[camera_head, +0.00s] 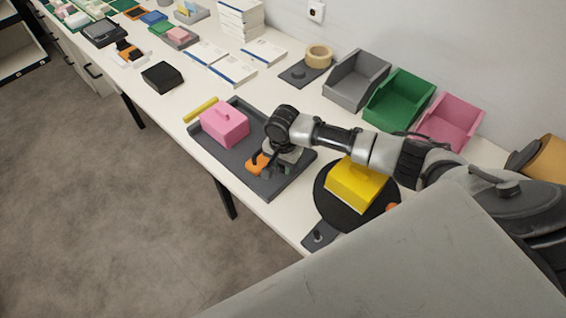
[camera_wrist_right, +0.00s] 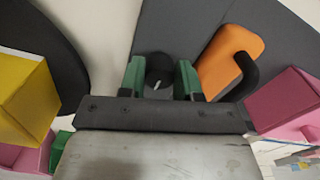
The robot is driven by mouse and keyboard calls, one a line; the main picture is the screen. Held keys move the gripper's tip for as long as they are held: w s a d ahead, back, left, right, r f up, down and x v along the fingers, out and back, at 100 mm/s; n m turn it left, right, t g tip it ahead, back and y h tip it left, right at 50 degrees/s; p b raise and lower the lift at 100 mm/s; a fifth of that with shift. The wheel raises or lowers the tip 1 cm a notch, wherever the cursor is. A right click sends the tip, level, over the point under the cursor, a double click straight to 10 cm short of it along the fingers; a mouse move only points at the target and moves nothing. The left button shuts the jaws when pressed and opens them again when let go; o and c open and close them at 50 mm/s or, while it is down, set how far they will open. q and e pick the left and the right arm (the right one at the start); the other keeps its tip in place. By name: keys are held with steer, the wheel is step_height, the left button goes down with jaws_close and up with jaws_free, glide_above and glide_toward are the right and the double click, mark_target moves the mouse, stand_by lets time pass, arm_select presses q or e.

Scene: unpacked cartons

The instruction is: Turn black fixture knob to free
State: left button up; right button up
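The black fixture knob (camera_wrist_right: 160,72), with a small white mark on top, is between the green-padded fingers of my right gripper (camera_wrist_right: 160,78) in the right wrist view. The pads meet both sides of it and no clear gap shows. In the head view the right gripper (camera_head: 276,166) is low over the right part of the dark grey fixture tray (camera_head: 285,187) and hides the knob. An orange piece (camera_wrist_right: 228,60) with a black hooked part lies beside the knob; it also shows in the head view (camera_head: 257,162). My left gripper is not in view.
A pink block (camera_head: 224,124) with a handle sits in the tray, with a yellow bar (camera_head: 201,110) at its edge. A yellow block (camera_head: 355,186) stands on a round black plate (camera_head: 331,215) to the right. Grey (camera_head: 357,80), green (camera_head: 399,99) and pink (camera_head: 449,122) bins line the wall.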

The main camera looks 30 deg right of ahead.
steer(key=c, duration=0.4)
steer(key=shift+o, duration=0.2)
steer(key=shift+r+n+p, duration=0.15)
steer(key=shift+n+p, duration=0.25)
steer(key=shift+p, duration=0.15)
steer(key=shift+s+n+p, duration=0.1)
steer(key=shift+n+p, duration=0.9)
steer(key=n+p, duration=0.3)
steer(key=n, duration=0.1)
steer(key=shift+d, duration=0.1)
steer(key=n+p, duration=0.1)
steer(key=n, duration=0.4)
steer(key=shift+d+n+p, duration=0.1)
steer(key=shift+n+p, duration=0.3)
steer(key=n, duration=0.5)
steer(key=shift+p, duration=0.3)
steer(key=shift+n, duration=0.3)
